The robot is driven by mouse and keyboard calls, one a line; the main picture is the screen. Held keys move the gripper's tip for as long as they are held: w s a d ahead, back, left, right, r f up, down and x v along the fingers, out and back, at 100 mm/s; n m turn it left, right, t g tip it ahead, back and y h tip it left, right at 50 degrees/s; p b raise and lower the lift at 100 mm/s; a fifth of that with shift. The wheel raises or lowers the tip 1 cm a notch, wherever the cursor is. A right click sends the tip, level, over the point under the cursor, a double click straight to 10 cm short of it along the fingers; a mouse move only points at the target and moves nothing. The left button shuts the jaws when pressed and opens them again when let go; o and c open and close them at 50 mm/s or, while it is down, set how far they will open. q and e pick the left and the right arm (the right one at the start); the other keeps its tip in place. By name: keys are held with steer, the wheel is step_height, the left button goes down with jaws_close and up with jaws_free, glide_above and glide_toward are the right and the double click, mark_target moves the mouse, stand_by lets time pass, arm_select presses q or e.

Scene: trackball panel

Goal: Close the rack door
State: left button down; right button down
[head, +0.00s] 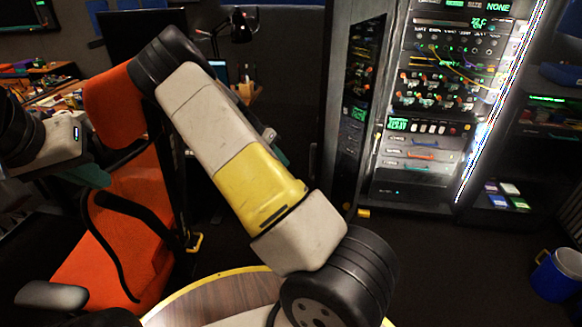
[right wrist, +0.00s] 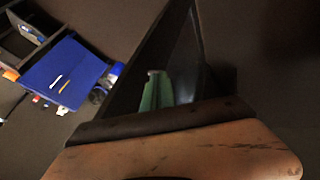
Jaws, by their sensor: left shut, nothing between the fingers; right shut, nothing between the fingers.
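The rack (head: 425,150) stands at the right of centre in the head view, its shelves of lit equipment exposed. A dark, glass-fronted panel (head: 352,130), which looks like the rack door, stands open at an angle on the rack's left side, with green light reflected in it. My right gripper (head: 277,152) is mostly hidden behind my own forearm, left of this panel and apart from it as far as I can see. Its green fingers also show in the right wrist view (right wrist: 155,92), shut and empty. My left gripper (head: 94,175) is shut at the far left, by the orange chair.
An orange chair (head: 105,240) fills the left side. A round wooden table (head: 215,295) is at the bottom. A blue mug or bin (head: 556,274) stands at the lower right. Shelves (head: 545,140) are right of the rack. Dark floor (head: 440,265) before the rack is clear.

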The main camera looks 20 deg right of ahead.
steer(key=s+d+f, duration=0.4)
steer(key=d+f, duration=0.4)
steer(key=shift+d, duration=0.25)
steer(key=shift+s+f, duration=0.1)
